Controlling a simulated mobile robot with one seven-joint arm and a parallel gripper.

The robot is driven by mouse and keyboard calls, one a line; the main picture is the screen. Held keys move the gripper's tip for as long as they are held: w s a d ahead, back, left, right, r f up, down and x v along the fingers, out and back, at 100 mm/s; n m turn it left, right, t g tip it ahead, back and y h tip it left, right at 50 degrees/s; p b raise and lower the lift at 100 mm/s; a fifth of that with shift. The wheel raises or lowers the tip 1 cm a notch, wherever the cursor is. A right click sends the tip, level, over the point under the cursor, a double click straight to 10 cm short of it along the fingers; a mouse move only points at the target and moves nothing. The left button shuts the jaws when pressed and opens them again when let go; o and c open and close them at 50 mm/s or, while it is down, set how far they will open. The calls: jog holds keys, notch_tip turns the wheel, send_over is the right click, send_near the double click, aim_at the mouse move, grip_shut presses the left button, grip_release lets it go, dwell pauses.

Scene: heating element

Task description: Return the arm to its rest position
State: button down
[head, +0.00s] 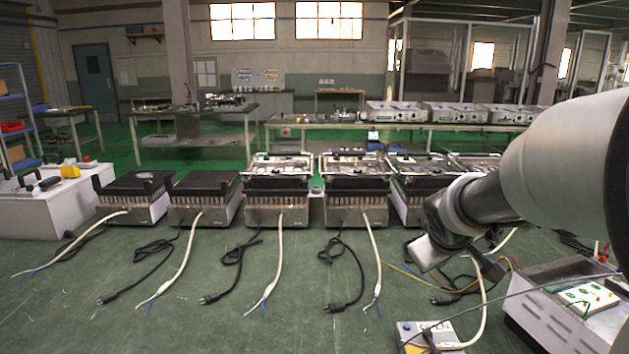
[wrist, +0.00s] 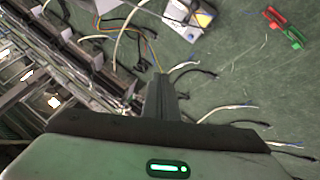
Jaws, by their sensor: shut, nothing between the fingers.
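My arm reaches in from the right edge of the head view and bends down at the wrist. My gripper hangs above the work surface in front of the heating units; its fingers are hard to make out there. In the wrist view my gripper (wrist: 163,78) shows as dark fingers pressed together, with nothing held. The green surface lies beyond the fingertips, with loose cables around them. My arm hides parts of the heating units on the right.
Several heating units (head: 264,215) stand in a row, with black plugs and white cables trailing forward. A small box marked OPEN (head: 412,327) lies in front. A grey case (head: 538,309) is at right, a white box (head: 40,213) at left. Red and green clips (wrist: 285,28) show in the wrist view.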

jog(key=s+a+r+m+g+y, duration=0.15)
jog(key=s+a, duration=0.45)
jog(key=s, duration=0.7)
jog(key=s+a+r+m+g+y, duration=0.1)
jog(key=s+a+m+y, duration=0.15)
jog(key=s+a, duration=0.65)
jog(key=s+d+r+p, duration=0.1)
jog(key=r+p, duration=0.8)
jog(key=s+d+r+p, duration=0.1)
jog(key=d+r+p, duration=0.1)
jog(key=r+p, duration=0.7)
jog(key=shift+s+d+r+h+p, duration=0.2)
jog(key=shift+s+r+h+p, duration=0.15)
jog(key=shift+h+p, duration=0.1)
